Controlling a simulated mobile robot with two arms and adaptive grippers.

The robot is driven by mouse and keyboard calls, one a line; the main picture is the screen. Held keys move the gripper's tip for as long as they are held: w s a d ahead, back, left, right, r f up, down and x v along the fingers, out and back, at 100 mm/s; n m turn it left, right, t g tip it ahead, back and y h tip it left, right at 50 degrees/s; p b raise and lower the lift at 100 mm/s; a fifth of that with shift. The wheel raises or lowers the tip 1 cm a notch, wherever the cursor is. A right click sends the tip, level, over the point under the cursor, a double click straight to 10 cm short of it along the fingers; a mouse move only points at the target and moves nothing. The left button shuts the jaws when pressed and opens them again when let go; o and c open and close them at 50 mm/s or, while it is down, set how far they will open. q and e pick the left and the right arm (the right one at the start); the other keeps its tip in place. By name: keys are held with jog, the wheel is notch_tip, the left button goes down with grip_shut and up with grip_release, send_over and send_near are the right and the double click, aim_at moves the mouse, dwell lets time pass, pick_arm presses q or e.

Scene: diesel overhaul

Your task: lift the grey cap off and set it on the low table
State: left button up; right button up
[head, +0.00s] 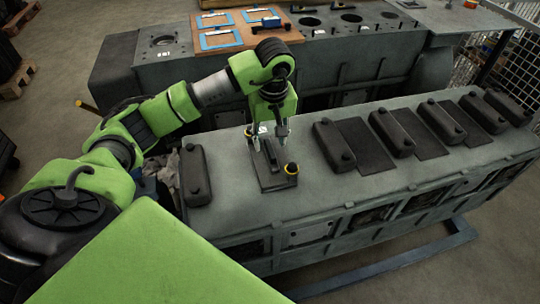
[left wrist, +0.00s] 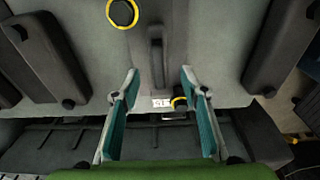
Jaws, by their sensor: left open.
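My left gripper (head: 270,133) points down over the engine top and is open. Nothing is held. I cannot tell whether the fingers touch anything. My right gripper is not in view. I cannot identify the low table.
A dark cover (head: 196,176) stands left of the gripper, and another (head: 334,145) stands to the right, with several more beyond. Behind is a grey block (head: 240,54) bearing a brown board (head: 285,31) with blue frames. A grey tabletop (head: 462,17) is at upper right.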

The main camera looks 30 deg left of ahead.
aim_at(270, 147)
pick_arm(q)
jog(key=shift+f, duration=0.3)
jog(key=f+p, duration=0.2)
jog(key=f, duration=0.1)
jog(key=shift+w+a+f, duration=0.15)
jog(key=shift+w+f, duration=0.05)
jog(key=shift+f, duration=0.1)
jog(key=shift+w+a+f, duration=0.1)
jog(key=shift+f, duration=0.4)
grip_shut()
jog(key=shift+w+r, duration=0.1)
